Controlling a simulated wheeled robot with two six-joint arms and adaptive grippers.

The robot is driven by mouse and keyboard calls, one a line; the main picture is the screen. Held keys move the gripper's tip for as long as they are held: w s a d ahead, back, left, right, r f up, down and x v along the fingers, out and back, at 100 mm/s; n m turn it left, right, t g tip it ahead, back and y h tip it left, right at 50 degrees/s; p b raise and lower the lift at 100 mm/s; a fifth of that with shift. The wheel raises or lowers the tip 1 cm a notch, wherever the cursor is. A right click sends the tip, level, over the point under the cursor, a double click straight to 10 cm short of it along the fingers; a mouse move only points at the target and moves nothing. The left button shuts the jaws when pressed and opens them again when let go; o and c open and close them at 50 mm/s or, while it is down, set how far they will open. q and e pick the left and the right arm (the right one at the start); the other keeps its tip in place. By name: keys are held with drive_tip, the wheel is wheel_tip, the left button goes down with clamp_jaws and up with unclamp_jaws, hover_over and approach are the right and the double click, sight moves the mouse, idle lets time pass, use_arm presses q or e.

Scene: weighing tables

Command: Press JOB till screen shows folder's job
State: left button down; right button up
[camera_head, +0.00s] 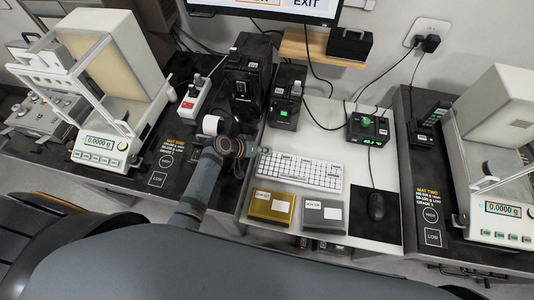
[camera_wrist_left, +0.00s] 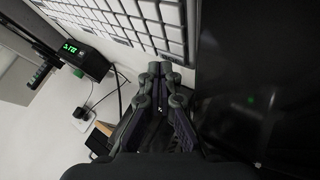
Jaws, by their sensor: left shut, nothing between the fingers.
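My left gripper (camera_head: 250,150) is shut and empty at the left end of the white keyboard (camera_head: 300,171). In the left wrist view its closed fingertips (camera_wrist_left: 168,74) are in front of the keyboard's edge (camera_wrist_left: 140,22); I cannot tell whether they touch. A gold folder-like item (camera_head: 270,207) and a grey one (camera_head: 323,215) lie in front of the keyboard, with white labels too small to read surely. The monitor screen (camera_head: 295,8) is cut off at the top; only "EXIT" reads clearly. I cannot make out a JOB key. My right gripper is out of view.
A small black device with green digits (camera_head: 368,130) stands right of the keyboard, near a mouse (camera_head: 376,206). Black devices (camera_head: 287,97) stand behind the keyboard. Balances reading 0.0000 g stand left (camera_head: 99,143) and right (camera_head: 500,209). Cables cross the white desk.

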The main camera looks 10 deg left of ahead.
sight(264, 155)
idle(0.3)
use_arm(q)
drive_tip(key=shift+f, duration=0.2)
drive_tip(key=shift+s+f+b, duration=0.35)
drive_tip(key=shift+f+b, duration=0.05)
drive_tip(key=shift+f, duration=0.15)
idle(0.7)
drive_tip(key=shift+w+r+p, duration=0.15)
drive_tip(key=shift+r+p, duration=0.4)
drive_tip(key=shift+p, duration=0.15)
drive_tip(key=shift+w+a+r, duration=0.15)
drive_tip(key=shift+a+r, duration=0.05)
wheel_tip(264, 155, up, 6)
drive_tip(key=p, duration=0.5)
drive_tip(key=shift+d+f, duration=0.1)
drive_tip(key=shift+f, duration=0.15)
